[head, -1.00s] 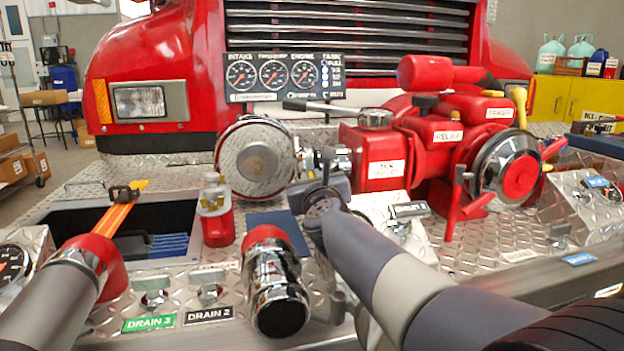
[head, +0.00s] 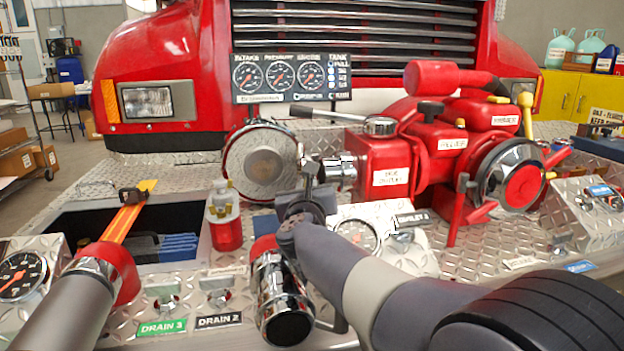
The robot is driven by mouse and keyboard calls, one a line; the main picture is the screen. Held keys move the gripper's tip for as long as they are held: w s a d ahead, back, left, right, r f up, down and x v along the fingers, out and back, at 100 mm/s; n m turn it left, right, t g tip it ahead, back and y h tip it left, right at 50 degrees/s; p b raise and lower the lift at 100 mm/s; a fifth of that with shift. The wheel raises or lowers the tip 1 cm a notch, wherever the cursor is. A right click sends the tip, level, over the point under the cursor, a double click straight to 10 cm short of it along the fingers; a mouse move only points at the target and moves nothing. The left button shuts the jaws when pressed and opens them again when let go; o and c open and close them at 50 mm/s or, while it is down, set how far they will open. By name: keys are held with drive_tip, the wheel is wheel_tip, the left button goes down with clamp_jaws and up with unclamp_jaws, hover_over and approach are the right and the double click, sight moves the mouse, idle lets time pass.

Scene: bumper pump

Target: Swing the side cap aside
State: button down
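A large round chrome cap (head: 262,165) with a dull centre faces me at the left end of the red pump, below the gauge panel. It appears closed over its outlet. A second round chrome cap with a red centre (head: 508,176) is on the pump's right side; I cannot tell which one is the side cap. My gripper (head: 309,178) is just right of and in front of the left cap, near a chrome fitting. The wrist hides part of the gripper. I cannot tell whether the fingers touch the cap or whether they are apart.
The red pump (head: 400,165) with its levers stands to the right of my gripper. Drain knobs line the front. Bare diamond plate (head: 475,242) is at the right.

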drive_tip(key=shift+r, duration=0.1)
drive_tip(key=c, duration=1.4)
unclamp_jaws()
drive_tip(key=s, duration=1)
drive_tip(key=shift+s+d+p, duration=0.2)
drive_tip(key=shift+s+p, duration=0.1)
drive_tip(key=shift+s, duration=0.1)
drive_tip(key=shift+c, duration=0.5)
